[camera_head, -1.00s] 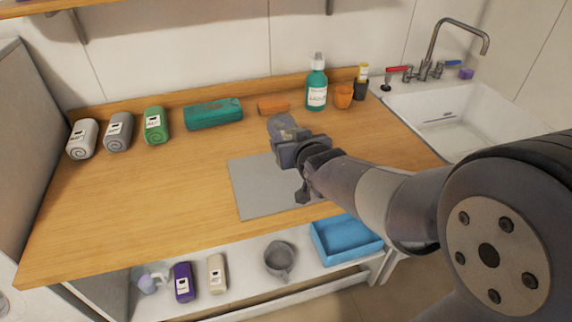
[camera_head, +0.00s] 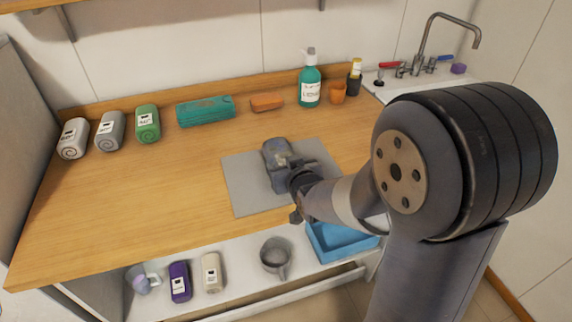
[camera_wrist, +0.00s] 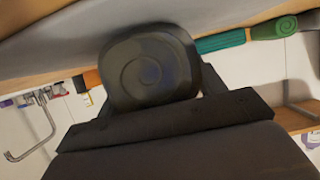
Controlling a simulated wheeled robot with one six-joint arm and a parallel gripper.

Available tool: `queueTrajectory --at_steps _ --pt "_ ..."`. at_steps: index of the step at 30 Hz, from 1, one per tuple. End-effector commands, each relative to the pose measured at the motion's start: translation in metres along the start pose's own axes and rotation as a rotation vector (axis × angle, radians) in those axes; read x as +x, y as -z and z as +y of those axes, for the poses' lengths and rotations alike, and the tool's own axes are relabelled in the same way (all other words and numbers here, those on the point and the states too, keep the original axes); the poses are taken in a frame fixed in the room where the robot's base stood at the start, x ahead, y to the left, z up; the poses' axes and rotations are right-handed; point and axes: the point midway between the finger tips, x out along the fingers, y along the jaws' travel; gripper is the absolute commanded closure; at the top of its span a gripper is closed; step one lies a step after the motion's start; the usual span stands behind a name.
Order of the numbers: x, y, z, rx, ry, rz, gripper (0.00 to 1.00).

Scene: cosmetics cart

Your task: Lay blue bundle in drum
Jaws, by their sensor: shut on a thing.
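My gripper (camera_head: 290,176) is shut on a dark, blue-grey rolled bundle (camera_head: 275,150), over the grey mat on the wooden counter. Whether the bundle touches the mat or hangs just above it I cannot tell. In the wrist view, the bundle's round end (camera_wrist: 150,72) with its spiral faces the camera, between the dark jaws (camera_wrist: 160,125). I cannot make out for sure which thing is the drum. A grey round pot with a handle (camera_head: 275,257) stands on the lower shelf.
Grey mat (camera_head: 240,190) lies under my gripper. White, grey and green rolls (camera_head: 148,122), a teal case (camera_head: 205,110), an orange block (camera_head: 266,102) and a teal bottle (camera_head: 309,88) line the counter's back. A blue tray (camera_head: 335,242) is on the lower shelf. The left counter is clear.

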Motion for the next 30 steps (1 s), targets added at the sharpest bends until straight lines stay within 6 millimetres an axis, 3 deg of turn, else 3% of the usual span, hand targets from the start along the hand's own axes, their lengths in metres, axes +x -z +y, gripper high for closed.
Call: queueTrajectory --at_steps 1,2,9,20,30 --pt "0.001 -0.002 0.000 0.000 0.000 0.002 0.62" --pt "0.001 -0.001 0.000 0.000 0.000 0.000 0.32" --pt "0.000 -0.001 0.000 0.000 0.000 0.000 0.13" --pt "-0.002 0.003 0.000 0.000 0.000 0.000 0.13" --pt "-0.047 0.003 0.000 0.000 0.000 0.003 0.13"
